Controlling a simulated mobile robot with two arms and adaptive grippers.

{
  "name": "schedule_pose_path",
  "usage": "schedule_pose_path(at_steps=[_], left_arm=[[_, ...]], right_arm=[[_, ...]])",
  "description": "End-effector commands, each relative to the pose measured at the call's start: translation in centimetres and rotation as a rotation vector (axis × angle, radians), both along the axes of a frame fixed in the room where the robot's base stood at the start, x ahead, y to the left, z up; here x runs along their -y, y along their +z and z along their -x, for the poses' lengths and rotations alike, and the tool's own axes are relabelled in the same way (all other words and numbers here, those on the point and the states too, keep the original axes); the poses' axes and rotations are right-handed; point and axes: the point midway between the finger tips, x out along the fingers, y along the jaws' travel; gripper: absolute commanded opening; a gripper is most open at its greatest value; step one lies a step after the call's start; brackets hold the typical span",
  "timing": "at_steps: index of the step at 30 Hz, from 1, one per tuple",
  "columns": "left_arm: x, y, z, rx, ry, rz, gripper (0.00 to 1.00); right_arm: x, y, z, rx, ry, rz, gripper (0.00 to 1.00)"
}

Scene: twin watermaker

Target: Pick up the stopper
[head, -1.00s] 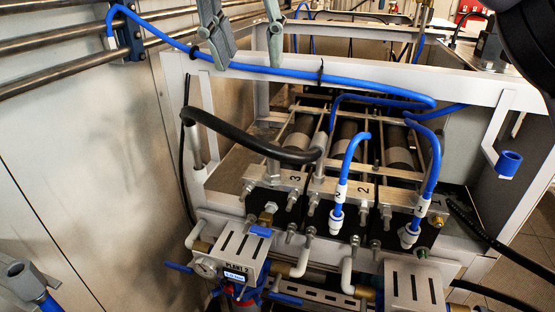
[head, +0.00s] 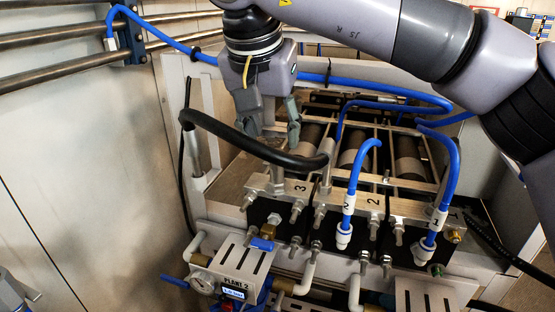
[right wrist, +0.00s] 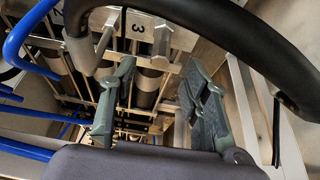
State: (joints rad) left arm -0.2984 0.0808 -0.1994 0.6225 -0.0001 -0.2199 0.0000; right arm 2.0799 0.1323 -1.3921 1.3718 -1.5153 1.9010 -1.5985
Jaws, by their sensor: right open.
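I cannot make out a stopper for sure in either view. My right gripper (head: 270,132) hangs fingers down over the far side of the unit marked 3, behind the thick black hose (head: 255,148). It is open, and I see nothing between its fingers. In the right wrist view the two grey-green fingers (right wrist: 160,78) stand wide apart, with the metal frame and cylinders below and between them. The black hose (right wrist: 210,35) arches across the top and right there.
Blue hoses marked 2 (head: 348,200) and 1 (head: 440,215) rise from the metal blocks. A long blue hose (head: 340,82) runs along the white frame. The PLANT 2 box (head: 235,270) is in front.

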Motion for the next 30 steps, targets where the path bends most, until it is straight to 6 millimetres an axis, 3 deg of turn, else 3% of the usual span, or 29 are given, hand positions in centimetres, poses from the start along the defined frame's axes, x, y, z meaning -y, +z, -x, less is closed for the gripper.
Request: schedule_pose_path(at_steps=[12, 20, 30], left_arm=[[0.0, 1.6, 0.3, -0.005, 0.0, 0.0, 0.4], [0.0, 1.6, 0.3, -0.005, 0.0, 0.0, 0.4], [0.0, 1.6, 0.4, -0.006, -0.001, 0.0, 0.4]], right_arm=[[0.7, -4.2, -2.3, -0.002, 0.001, 0.001, 0.43], [0.7, -4.7, -2.5, -0.001, 0.0, 0.0, 0.43], [0.7, -4.7, -2.5, -0.001, 0.0, 0.0, 0.23]])
